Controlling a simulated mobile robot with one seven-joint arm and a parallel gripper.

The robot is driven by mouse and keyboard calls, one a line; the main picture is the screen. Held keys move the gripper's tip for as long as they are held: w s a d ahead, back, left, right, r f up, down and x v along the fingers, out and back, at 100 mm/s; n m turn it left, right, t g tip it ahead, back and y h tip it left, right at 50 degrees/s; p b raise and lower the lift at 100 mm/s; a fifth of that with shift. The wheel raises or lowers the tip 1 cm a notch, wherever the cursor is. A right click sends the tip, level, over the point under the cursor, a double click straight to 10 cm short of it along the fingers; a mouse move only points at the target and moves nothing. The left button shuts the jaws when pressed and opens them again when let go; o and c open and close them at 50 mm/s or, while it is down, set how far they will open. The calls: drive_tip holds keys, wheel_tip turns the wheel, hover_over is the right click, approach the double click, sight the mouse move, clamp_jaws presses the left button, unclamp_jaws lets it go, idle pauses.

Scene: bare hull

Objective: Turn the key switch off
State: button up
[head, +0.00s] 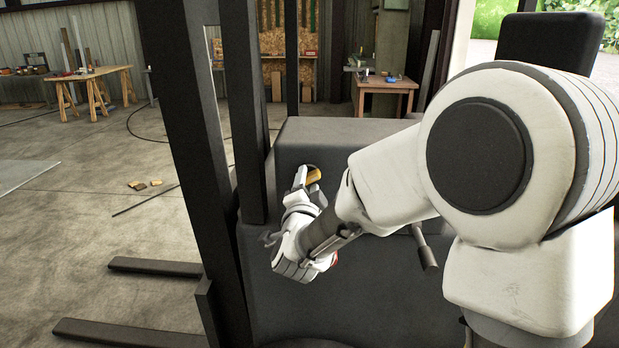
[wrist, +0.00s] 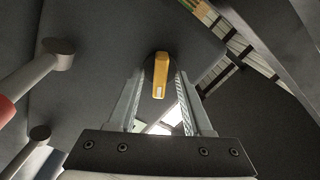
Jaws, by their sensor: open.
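The key switch has a yellow key (wrist: 160,78) on a dark round base, mounted on the dark panel of a forklift-like machine. The key also shows in the head view (head: 314,175), at the tip of my gripper. My gripper (wrist: 160,84) is open, with one finger on each side of the yellow key in the wrist view. I cannot tell whether either finger touches it. In the head view my gripper (head: 301,181) is partly hidden by my own wrist and arm.
Grey levers with round knobs (wrist: 58,54) stand left of my gripper in the wrist view; one lever (head: 425,250) shows in the head view. The dark mast (head: 190,120) rises left of my arm. Forks (head: 130,332) extend over the floor. Work tables (head: 88,73) stand far back.

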drive_tip(key=shift+w, duration=0.1)
drive_tip(key=shift+c, duration=0.2)
clamp_jaws()
idle(0.5)
drive_tip(key=n+b, duration=0.2)
drive_tip(key=shift+n, duration=0.4)
drive_tip(key=n+b, duration=0.1)
drive_tip(key=n, duration=0.1)
drive_tip(key=shift+n, duration=0.4)
drive_tip(key=n, duration=0.6)
drive_tip(key=shift+r, duration=0.1)
drive_tip(key=shift+n, duration=0.3)
